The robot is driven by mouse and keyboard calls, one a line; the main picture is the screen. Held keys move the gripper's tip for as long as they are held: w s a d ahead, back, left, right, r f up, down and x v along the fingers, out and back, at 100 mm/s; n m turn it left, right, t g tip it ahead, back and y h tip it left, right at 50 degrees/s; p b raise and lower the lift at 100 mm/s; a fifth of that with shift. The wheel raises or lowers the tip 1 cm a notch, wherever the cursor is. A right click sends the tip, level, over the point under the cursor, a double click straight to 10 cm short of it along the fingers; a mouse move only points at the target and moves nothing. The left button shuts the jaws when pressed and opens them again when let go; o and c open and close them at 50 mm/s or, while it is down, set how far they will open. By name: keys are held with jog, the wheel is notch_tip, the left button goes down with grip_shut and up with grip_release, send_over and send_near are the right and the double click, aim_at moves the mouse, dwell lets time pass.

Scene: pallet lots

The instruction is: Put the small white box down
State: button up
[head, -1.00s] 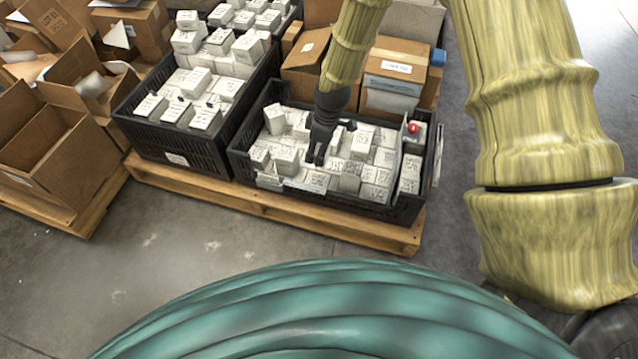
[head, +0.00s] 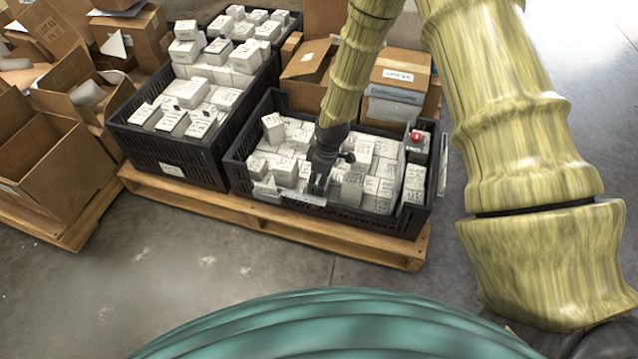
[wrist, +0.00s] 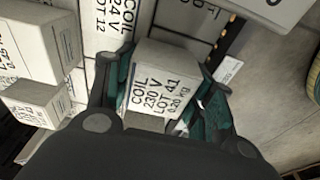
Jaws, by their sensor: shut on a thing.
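In the wrist view my gripper (wrist: 165,112) is shut on a small white box (wrist: 160,82) marked "COIL 230 V LOT 41", with a finger on either side of it. In the head view my gripper (head: 318,182) points down into the right black crate (head: 385,222), among white boxes near the crate's front wall. The held box cannot be made out clearly there. Whether its underside touches the boxes below cannot be told.
The right crate is filled with many white boxes (head: 285,170) and has a red round object (head: 416,136) at its right end. A second black crate (head: 160,150) stands left on the same pallet (head: 260,222). Open cartons (head: 45,155) stand further left. The floor in front is clear.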

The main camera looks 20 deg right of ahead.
jog(key=shift+f, duration=0.35)
jog(key=o, duration=1)
jog(key=shift+c, duration=0.2)
jog(key=shift+r, duration=0.15)
notch_tip(320, 180, up, 12)
jog(key=s+d+p, duration=0.1)
jog(key=p, duration=0.5)
jog(key=shift+d, duration=0.25)
